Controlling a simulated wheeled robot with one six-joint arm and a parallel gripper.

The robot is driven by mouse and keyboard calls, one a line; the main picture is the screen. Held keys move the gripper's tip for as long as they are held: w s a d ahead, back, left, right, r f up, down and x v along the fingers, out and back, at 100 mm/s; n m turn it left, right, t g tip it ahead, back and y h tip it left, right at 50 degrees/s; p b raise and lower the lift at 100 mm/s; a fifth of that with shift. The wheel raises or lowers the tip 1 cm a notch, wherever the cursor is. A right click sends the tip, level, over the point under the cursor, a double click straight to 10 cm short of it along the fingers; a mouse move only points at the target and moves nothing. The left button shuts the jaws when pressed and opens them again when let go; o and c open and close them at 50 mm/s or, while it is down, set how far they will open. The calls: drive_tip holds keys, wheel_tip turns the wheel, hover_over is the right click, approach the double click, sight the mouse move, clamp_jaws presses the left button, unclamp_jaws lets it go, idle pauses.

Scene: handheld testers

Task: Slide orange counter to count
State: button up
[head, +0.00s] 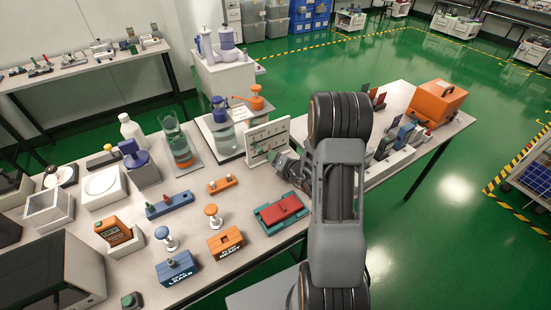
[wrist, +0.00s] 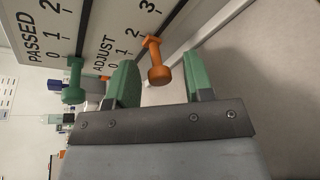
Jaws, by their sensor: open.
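The orange counter (wrist: 158,65) is a knob on a stem, sticking out from a white board (wrist: 95,22) in the wrist view. It is beside the ADJUST scale with printed numbers; I cannot tell exactly which number it lines up with. My gripper (wrist: 160,82) is open, with one green fingertip on each side of the orange knob and a gap to both. A green counter knob (wrist: 74,82) is by the PASSED scale, outside the left finger. In the head view the white board (head: 268,140) stands on the table, and my arm partly hides the gripper (head: 287,167) at its right edge.
A glass tank with a blue pump (head: 220,125) stands left of the board. A red and teal case (head: 281,212) and an orange bar (head: 222,185) lie in front. Upright testers (head: 395,140) and an orange box (head: 437,103) are on the right.

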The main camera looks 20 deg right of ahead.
drive_tip(key=shift+w, duration=0.3)
drive_tip(key=shift+f, duration=0.1)
clamp_jaws()
idle(0.4)
